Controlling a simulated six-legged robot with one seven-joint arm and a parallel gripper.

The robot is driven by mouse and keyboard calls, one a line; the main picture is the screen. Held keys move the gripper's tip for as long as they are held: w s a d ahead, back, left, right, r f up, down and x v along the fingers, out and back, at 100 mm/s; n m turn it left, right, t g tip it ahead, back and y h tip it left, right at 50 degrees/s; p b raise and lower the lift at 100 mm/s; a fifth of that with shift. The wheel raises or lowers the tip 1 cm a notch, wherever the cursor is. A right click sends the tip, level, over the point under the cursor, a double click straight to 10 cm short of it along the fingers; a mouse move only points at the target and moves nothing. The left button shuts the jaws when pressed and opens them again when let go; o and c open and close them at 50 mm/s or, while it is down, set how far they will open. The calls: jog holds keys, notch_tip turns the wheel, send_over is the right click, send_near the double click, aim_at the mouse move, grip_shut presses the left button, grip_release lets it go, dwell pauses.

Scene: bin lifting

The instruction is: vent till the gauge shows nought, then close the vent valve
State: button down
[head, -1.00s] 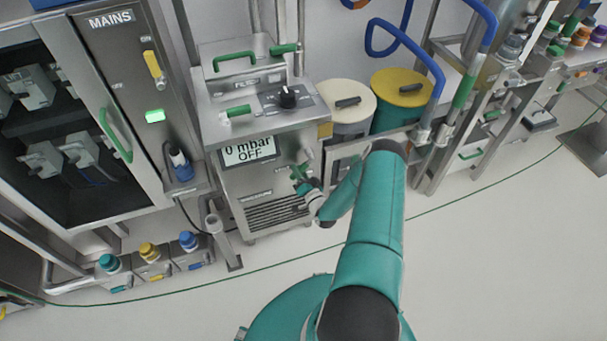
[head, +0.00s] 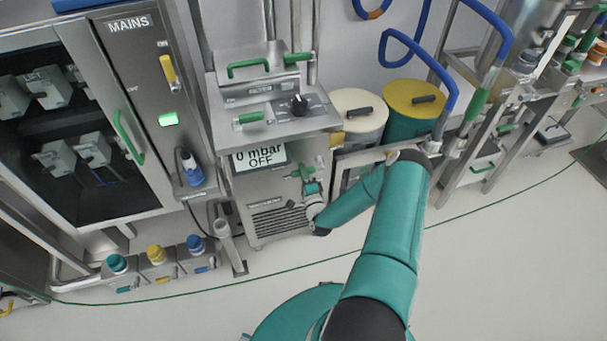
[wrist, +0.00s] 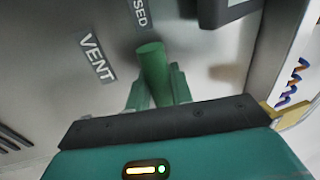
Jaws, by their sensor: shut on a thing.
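The green vent valve handle (wrist: 152,68) stands between the two fingers of my gripper (wrist: 159,80) in the wrist view; my gripper is shut on it. A VENT label (wrist: 97,57) is to its left. A partly cut-off label ending in "SED" (wrist: 140,12) is just above the handle tip, and the handle points towards it. In the head view my gripper (head: 311,183) is at the lower front of the steel cabinet (head: 230,195), where the valve is small and partly hidden. The gauge display (head: 260,157) reads 0 mbar, OFF.
A black knob (head: 299,104) and green handles are on the cabinet top. The MAINS cabinet (head: 150,90) stands to the left. Cream-lidded (head: 358,108) and yellow-lidded (head: 414,98) bins stand to the right. A green line crosses the open floor.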

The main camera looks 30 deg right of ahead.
jog(key=shift+r+m, duration=0.15)
jog(key=shift+m, duration=0.15)
jog(key=c, duration=1.3)
grip_release()
jog(key=shift+s, duration=0.15)
jog(key=v, duration=1.3)
jog(key=shift+s+a, duration=0.2)
jog(key=shift+s, duration=0.05)
